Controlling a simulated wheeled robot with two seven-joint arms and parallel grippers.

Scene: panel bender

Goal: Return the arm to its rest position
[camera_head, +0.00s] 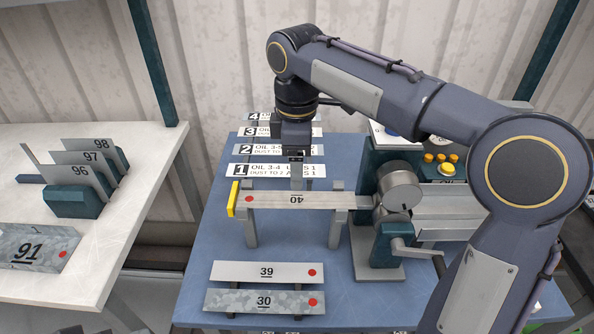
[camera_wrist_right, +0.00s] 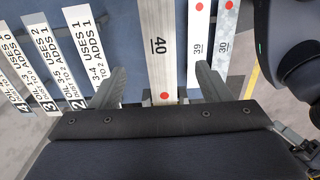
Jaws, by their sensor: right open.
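My right arm (camera_head: 345,80) reaches in from the right and bends down at the wrist. My right gripper (camera_head: 297,178) points down above the metal strip marked 40 (camera_head: 318,201). The strip rests across two grey supports, its number upside down and its red dot at the left end. In the right wrist view my right gripper (camera_wrist_right: 159,70) is open, one finger on each side of strip 40 (camera_wrist_right: 158,25), with visible gaps between them. Its height above the strip is hard to judge. My left gripper is not in view.
Strips 39 (camera_head: 268,272) and 30 (camera_head: 265,301) lie on the blue table (camera_head: 200,290) in front. Several numbered label cards (camera_head: 255,170) lie behind. A hand-cranked machine (camera_head: 385,225) stands right of the supports. The left white table (camera_head: 135,190) holds racked plates (camera_head: 85,170) and plate 91 (camera_head: 30,249).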

